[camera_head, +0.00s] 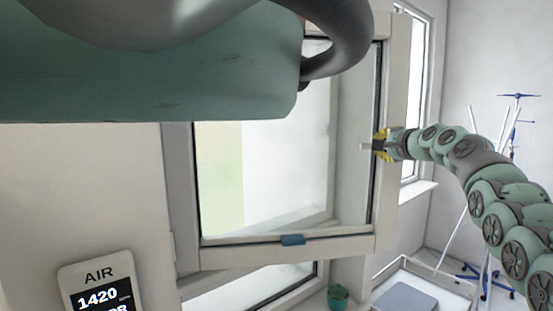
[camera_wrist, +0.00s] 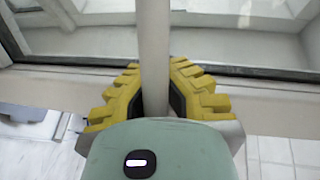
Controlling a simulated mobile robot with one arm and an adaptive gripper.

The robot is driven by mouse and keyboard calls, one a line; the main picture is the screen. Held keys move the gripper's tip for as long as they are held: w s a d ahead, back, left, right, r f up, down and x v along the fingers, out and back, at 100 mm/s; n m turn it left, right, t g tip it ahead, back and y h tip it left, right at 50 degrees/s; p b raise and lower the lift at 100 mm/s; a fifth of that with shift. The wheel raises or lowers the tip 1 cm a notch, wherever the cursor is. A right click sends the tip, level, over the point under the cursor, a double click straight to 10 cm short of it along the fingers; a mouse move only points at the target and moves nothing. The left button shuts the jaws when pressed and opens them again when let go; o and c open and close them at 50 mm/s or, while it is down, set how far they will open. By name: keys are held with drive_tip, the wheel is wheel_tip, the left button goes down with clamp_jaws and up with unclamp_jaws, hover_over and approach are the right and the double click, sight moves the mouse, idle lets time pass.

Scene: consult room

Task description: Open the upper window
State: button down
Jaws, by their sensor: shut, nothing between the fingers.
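The upper window (camera_head: 265,180) is a pale-framed sash with a dark seal, left of centre in the head view. A small blue catch (camera_head: 292,239) sits on its bottom rail. My gripper (camera_head: 374,145) has yellow fingers and is at the sash's right side, level with mid-height. In the wrist view, my gripper (camera_wrist: 158,92) has its fingers on either side of a pale bar (camera_wrist: 154,50) that runs up the picture; its far end is out of view. A window frame member (camera_wrist: 265,100) crosses behind them. I cannot tell whether the fingers touch the frame, or how far the sash stands open.
A lower window (camera_head: 255,285) is below the sash. An air monitor (camera_head: 97,285) is at lower left. My own body hides the upper left.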

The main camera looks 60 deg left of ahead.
drive_tip(key=c, duration=1.7)
unclamp_jaws()
drive_tip(key=shift+s+a, duration=0.15)
drive_tip(key=shift+a, duration=0.1)
drive_tip(key=o, duration=0.8)
drive_tip(key=shift+d, duration=0.1)
drive_tip(key=shift+v, duration=5.85)
